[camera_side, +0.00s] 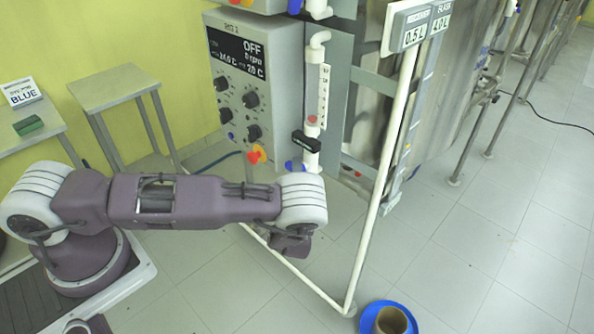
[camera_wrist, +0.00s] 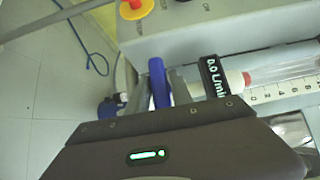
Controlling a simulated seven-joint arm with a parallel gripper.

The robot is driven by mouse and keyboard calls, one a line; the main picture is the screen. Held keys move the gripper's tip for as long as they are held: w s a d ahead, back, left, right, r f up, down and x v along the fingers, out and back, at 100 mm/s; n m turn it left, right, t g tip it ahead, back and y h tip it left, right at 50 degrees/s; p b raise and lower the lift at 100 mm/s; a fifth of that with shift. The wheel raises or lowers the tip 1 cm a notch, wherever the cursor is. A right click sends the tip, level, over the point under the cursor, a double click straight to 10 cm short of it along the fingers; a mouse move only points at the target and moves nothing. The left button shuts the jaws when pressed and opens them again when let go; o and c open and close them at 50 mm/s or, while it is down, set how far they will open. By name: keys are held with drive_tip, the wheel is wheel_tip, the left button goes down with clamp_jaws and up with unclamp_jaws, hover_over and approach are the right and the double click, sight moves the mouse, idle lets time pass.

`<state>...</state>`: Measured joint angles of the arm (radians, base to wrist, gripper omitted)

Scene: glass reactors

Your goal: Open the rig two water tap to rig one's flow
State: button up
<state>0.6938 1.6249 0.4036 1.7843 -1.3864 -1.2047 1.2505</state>
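The water tap's blue handle (camera_wrist: 158,83) stands upright in the wrist view, between the two grey fingers of my gripper (camera_wrist: 157,76). The fingers look parted around the handle, with a narrow gap at the left; contact is not clear. In the side view the blue tap (camera_side: 291,166) shows just above my white wrist joint, at the foot of the flow meter (camera_side: 322,96). The meter's black display (camera_wrist: 213,77) reads 0.0 L/min. The rig's control box (camera_side: 255,85) shows OFF and 0 rpm. My gripper's fingers are hidden in the side view.
A yellow-and-red knob (camera_side: 257,154) sits left of the tap. A white pipe frame (camera_side: 385,175) stands at the right. A small table (camera_side: 118,88) stands at the left.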

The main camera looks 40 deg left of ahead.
clamp_jaws()
drive_tip(key=n+g+h, duration=0.2)
drive_tip(key=n+h, duration=0.1)
drive_tip(key=n+g+h, duration=0.1)
drive_tip(key=n+h, duration=0.1)
drive_tip(key=h, duration=0.1)
drive_tip(key=shift+a+n, duration=0.1)
drive_tip(key=shift+n, duration=0.2)
drive_tip(key=n+h, duration=0.2)
drive_tip(key=h, duration=0.2)
drive_tip(key=shift+g, duration=0.3)
idle(0.5)
drive_tip(key=shift+o, duration=2.4)
unclamp_jaws()
